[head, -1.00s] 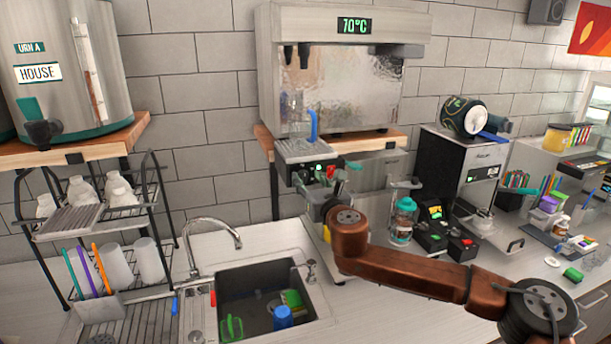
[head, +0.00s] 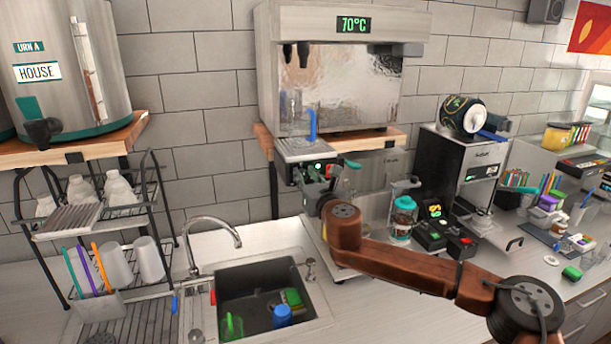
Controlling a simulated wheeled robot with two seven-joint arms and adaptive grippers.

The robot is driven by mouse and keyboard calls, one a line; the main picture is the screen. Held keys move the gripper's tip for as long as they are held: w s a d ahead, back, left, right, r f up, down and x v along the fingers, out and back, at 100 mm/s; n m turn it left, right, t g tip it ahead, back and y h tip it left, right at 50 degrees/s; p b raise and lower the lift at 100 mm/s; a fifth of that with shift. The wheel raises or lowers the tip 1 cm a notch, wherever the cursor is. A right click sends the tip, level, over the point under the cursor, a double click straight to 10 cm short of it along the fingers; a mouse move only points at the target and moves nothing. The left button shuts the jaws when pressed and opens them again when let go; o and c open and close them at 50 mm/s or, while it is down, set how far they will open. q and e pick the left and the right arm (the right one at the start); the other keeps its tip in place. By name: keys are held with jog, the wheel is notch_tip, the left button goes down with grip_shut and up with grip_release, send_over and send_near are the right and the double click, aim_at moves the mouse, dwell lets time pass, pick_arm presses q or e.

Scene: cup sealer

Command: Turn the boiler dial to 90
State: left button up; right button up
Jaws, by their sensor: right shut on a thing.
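The boiler (head: 345,88) is a steel box on a wooden shelf, and its green display (head: 354,25) reads 70°C. A drip tray (head: 302,148) juts from its front, with a dark control panel with a small green light just below it. My right gripper (head: 322,182) is at this panel, seen from behind and small. It is shut on what appears to be the boiler dial, which the gripper and wrist hide. My left gripper is out of view.
A sink (head: 262,295) with a faucet (head: 212,232) lies below left of my right arm. A bottle (head: 403,220) and a black grinder (head: 478,175) stand to the right. A wire rack (head: 95,225) with cups is at the left. A blue-handled lever (head: 312,122) rises above the drip tray.

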grip_shut()
